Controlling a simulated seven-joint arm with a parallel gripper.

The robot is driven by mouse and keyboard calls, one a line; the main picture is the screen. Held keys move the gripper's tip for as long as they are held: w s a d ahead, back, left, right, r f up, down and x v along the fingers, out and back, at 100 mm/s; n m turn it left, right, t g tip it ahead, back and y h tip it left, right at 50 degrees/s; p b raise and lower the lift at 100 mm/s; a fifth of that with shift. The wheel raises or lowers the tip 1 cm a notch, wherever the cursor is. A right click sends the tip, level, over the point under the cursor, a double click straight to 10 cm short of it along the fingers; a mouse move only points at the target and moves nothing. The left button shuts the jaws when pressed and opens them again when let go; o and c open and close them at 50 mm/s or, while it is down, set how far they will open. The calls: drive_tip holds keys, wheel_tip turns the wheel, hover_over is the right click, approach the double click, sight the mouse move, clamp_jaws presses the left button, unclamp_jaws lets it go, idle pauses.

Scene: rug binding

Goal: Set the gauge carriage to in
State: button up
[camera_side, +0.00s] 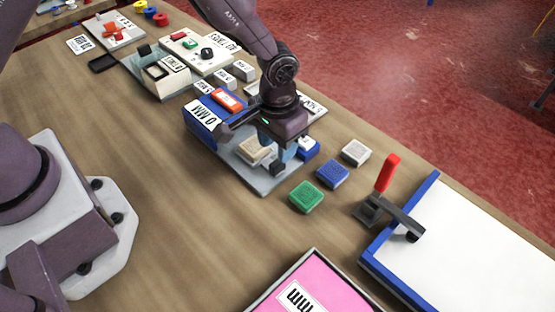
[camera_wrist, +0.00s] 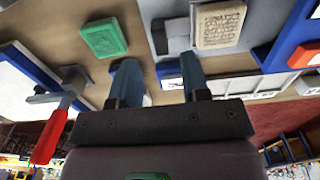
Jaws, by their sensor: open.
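A fixture with a grey base plate (camera_side: 262,181) stands mid-table; it looks like the gauge. It has a blue block with a "0 MM" label (camera_side: 201,117), an orange piece (camera_side: 228,99) on top, a beige patterned block (camera_side: 254,150) and a small blue block with a white top (camera_side: 309,149). I cannot tell for certain which part is the carriage. My gripper (camera_side: 284,158) is open, low over the plate's right end. In the wrist view my two blue fingers (camera_wrist: 158,72) appear on either side of the small blue block (camera_wrist: 170,68). Contact cannot be told.
Loose green (camera_side: 306,196), blue (camera_side: 333,174) and grey (camera_side: 356,152) blocks lie to the right. A red-handled clamp (camera_side: 386,175) stands by a blue-edged white board (camera_side: 480,240). A pink panel (camera_side: 310,290) is in front. Bare table lies left of the fixture.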

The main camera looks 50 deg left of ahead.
wheel_tip(320, 180, down, 6)
drive_tip(key=shift+r, duration=0.15)
clamp_jaws()
